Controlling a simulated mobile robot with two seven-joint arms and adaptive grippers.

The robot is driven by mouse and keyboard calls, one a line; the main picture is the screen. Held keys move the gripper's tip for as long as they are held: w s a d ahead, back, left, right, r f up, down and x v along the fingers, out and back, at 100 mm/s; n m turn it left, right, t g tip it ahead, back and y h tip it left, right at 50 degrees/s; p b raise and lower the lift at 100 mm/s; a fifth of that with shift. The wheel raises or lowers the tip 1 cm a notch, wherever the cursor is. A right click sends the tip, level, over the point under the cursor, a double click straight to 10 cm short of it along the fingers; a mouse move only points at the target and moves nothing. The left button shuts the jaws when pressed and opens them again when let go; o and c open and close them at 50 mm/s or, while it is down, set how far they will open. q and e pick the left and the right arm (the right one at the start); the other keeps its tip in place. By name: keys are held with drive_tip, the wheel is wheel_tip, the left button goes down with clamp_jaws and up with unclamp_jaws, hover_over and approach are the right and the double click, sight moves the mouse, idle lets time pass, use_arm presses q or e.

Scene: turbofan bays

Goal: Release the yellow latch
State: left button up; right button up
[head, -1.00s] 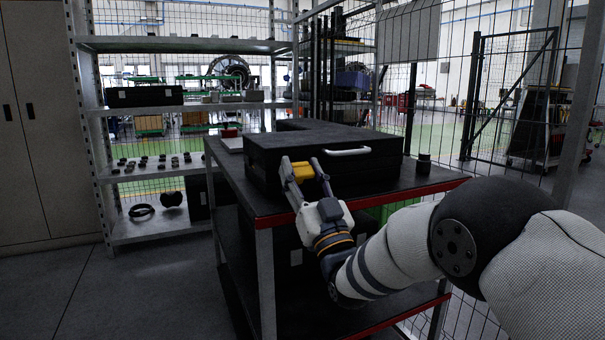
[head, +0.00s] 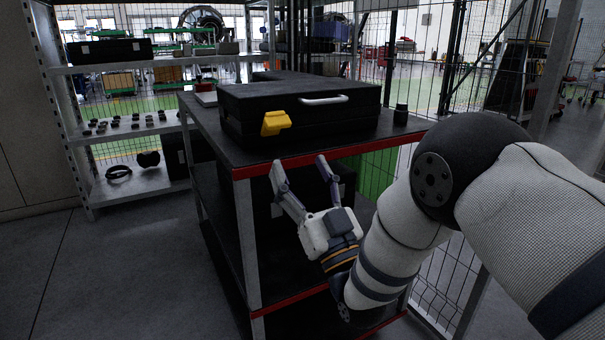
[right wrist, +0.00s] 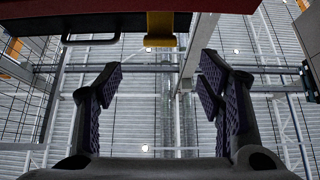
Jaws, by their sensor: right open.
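The yellow latch (head: 275,122) is on the front face of the black case (head: 330,118), left of its white handle (head: 323,99). The latch's upper part sticks out from the case front. It also shows at the top of the right wrist view (right wrist: 161,29). My right gripper (head: 298,165) is open and empty, below and in front of the latch, near the cart's red front edge. The fingers do not touch the latch. In the right wrist view the open fingers (right wrist: 160,82) have only free space between them. My left gripper is not in view.
The case rests on a dark cart (head: 207,117) with a red front edge (head: 340,151). A small black cylinder (head: 401,115) stands right of the case. A metal shelf (head: 120,188) stands at the left, and wire fencing is behind. The floor at the lower left is clear.

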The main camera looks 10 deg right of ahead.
drive_tip(key=shift+s+f, duration=0.15)
drive_tip(key=shift+s, duration=0.05)
drive_tip(key=shift+d, duration=0.15)
